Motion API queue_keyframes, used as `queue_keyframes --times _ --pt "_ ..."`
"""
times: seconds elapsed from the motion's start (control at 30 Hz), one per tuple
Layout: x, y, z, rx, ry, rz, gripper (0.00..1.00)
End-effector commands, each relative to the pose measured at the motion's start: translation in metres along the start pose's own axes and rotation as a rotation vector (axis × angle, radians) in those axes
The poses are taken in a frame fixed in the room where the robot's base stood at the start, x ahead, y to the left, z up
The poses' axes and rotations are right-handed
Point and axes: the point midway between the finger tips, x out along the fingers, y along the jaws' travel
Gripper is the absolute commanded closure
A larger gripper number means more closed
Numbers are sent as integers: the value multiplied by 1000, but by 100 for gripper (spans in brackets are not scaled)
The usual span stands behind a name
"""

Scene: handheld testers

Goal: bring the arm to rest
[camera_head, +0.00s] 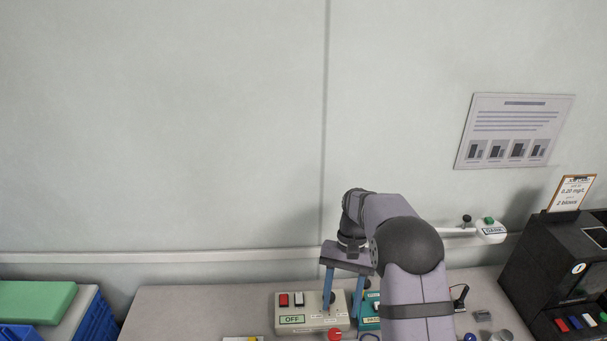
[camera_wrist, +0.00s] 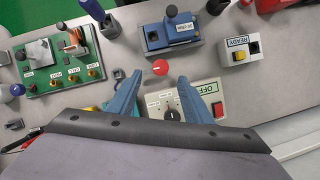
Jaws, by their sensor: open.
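My gripper (camera_head: 341,311) hangs fingers-down over the bench, with its two blue fingers apart and nothing seen between them. In the head view it is in front of a beige box (camera_head: 290,319) labelled OFF with red and white switches. In the wrist view the fingers (camera_wrist: 160,75) spread over the same beige box (camera_wrist: 207,88), beside a red round knob (camera_wrist: 160,67). Whether the fingertips touch the box cannot be told. My arm hides part of the bench in the head view.
A teal box (camera_head: 368,322) stands right of the beige one. A black device (camera_head: 545,270) is at far right, and a blue crate (camera_head: 96,322) at far left. A green board (camera_wrist: 62,88), a blue box (camera_wrist: 170,36) and a READY box (camera_wrist: 238,52) show in the wrist view.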

Motion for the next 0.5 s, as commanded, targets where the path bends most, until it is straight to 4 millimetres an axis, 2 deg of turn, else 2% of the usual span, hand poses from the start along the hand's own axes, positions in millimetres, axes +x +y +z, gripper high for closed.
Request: queue_keyframes --times 0.27,0.5 --pt "-10 18 40 -77 94 11 54" --pt "-3 46 95 -187 214 32 54"
